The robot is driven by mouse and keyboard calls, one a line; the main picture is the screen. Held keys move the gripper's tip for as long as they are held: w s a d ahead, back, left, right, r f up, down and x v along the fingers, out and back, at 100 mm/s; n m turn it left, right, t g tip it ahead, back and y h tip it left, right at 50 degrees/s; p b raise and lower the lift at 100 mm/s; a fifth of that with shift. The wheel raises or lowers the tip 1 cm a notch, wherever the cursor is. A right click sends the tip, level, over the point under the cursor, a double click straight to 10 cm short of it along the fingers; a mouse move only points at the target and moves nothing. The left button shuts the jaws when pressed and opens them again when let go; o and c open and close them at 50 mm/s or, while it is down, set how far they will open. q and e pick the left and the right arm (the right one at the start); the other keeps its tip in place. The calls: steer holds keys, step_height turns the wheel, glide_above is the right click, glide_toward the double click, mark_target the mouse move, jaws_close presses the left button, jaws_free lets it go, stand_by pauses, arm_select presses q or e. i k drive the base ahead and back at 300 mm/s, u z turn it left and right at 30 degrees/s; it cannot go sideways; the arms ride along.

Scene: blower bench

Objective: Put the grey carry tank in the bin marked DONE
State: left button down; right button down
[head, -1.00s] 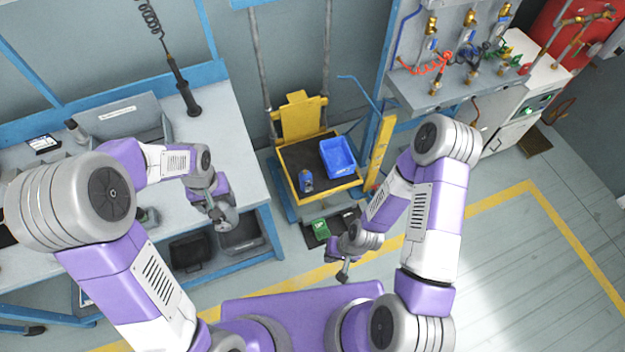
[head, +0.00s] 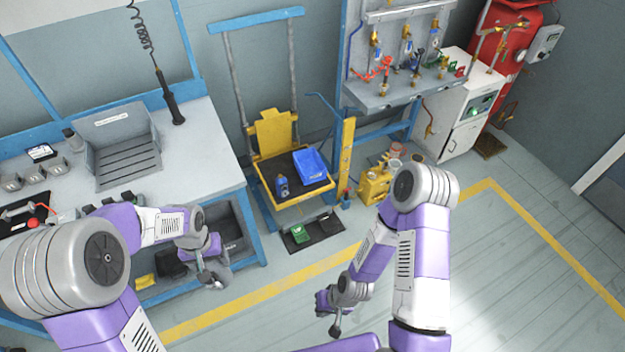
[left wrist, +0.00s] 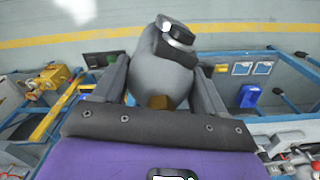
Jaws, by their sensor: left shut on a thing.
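The grey carry tank (left wrist: 160,78) is between the jaws of my left gripper (left wrist: 163,95) in the left wrist view. It is a rounded grey body with a dark, light-ringed cap at one end. In the head view my left gripper (head: 208,262) holds the tank (head: 215,277) in front of the bench's right end, partly hidden by the gripper. My right gripper (head: 335,328) hangs low over the floor, and its fingers are too small to judge. A grey slatted bin (head: 122,152) with a white label stands on the bench; its lettering is unreadable.
The bench (head: 207,140) lies left, with dark bins (head: 229,228) on its lower shelf. Floor to the right is open.

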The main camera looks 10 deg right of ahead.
mark_target(309, 165)
steer(key=z, duration=0.65)
steer(key=i, duration=0.6)
steer(key=z, duration=0.8)
steer(key=i, duration=1.5)
steer(key=u, duration=1.2)
steer(key=i, duration=0.6)
steer(key=u, duration=0.7)
